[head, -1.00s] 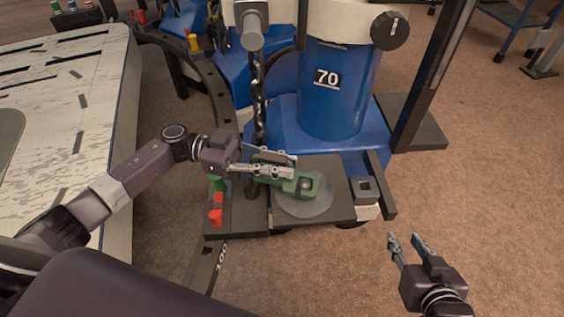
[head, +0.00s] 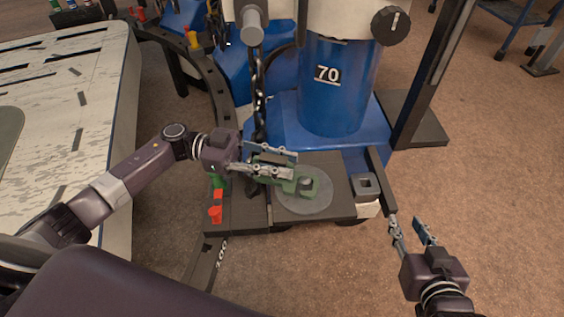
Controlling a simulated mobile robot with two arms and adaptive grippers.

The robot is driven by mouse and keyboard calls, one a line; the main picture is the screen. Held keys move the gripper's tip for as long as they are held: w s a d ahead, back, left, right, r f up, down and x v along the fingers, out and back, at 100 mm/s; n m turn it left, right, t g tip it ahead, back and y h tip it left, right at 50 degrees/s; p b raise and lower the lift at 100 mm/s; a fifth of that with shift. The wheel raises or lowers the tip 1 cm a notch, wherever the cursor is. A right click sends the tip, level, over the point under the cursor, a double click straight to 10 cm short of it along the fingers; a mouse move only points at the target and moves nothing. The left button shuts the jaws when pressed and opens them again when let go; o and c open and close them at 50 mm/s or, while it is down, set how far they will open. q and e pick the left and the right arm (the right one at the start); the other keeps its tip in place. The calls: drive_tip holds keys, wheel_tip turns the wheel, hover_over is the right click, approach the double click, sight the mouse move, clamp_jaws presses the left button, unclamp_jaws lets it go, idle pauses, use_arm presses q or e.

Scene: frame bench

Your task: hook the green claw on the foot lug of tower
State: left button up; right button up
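The green claw (head: 309,190) lies low over the round grey disc (head: 305,206) on the tower's dark foot plate. A small dark peg, apparently the foot lug (head: 305,183), shows within the claw's open end. I cannot tell how deep the claw sits. My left gripper (head: 292,167) is above the claw's rear part, its two fingers spread apart with a gap between them; they hide part of the claw. A dark chain (head: 259,95) hangs down behind my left gripper. My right gripper (head: 410,228) is open and empty, right of the foot plate.
The blue tower (head: 335,105) marked 70 stands behind the plate. A dark bar (head: 380,180) and a square socket (head: 365,186) are at the plate's right. Red and green pieces (head: 216,208) are at its left. A pale bench (head: 100,100) fills the left.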

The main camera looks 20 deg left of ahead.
use_arm(q)
drive_tip(key=shift+o, duration=1)
drive_tip(key=shift+f, duration=0.2)
drive_tip(key=a, duration=1.2)
drive_tip(key=shift+s+r, duration=0.15)
drive_tip(key=shift+s, duration=0.25)
